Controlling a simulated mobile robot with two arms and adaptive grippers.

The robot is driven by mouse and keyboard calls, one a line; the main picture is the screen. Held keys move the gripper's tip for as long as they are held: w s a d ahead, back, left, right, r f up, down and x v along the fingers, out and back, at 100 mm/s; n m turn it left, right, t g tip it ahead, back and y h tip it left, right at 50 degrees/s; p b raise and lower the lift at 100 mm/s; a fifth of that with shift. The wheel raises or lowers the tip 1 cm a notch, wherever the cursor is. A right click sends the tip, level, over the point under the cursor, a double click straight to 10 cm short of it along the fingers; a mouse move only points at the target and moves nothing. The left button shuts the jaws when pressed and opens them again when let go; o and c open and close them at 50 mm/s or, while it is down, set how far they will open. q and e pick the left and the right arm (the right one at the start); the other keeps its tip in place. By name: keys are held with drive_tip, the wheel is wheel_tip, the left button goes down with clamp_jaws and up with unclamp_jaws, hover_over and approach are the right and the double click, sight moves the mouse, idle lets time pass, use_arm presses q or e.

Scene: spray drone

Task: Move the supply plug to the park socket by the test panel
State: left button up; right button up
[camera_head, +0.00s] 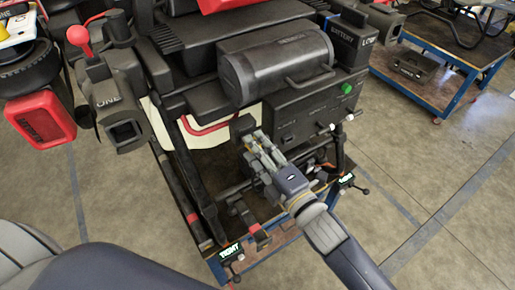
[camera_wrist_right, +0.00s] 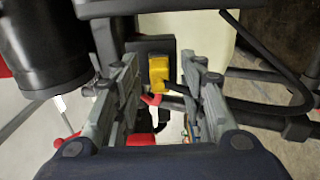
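In the head view the right gripper (camera_head: 258,147) reaches in below the black test panel (camera_head: 300,118) with a green button, hiding the plug. My left gripper is not in view.
The drone's black tank (camera_head: 275,68) sits above the panel. Dark frame legs (camera_head: 190,180) and bars surround my right gripper over a blue-edged cart. A second blue cart (camera_head: 440,62) stands at the upper right. The floor at the right is clear.

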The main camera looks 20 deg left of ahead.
drive_tip(key=v, duration=1.1)
drive_tip(key=shift+s+d, duration=0.25)
drive_tip(key=shift+s, duration=0.05)
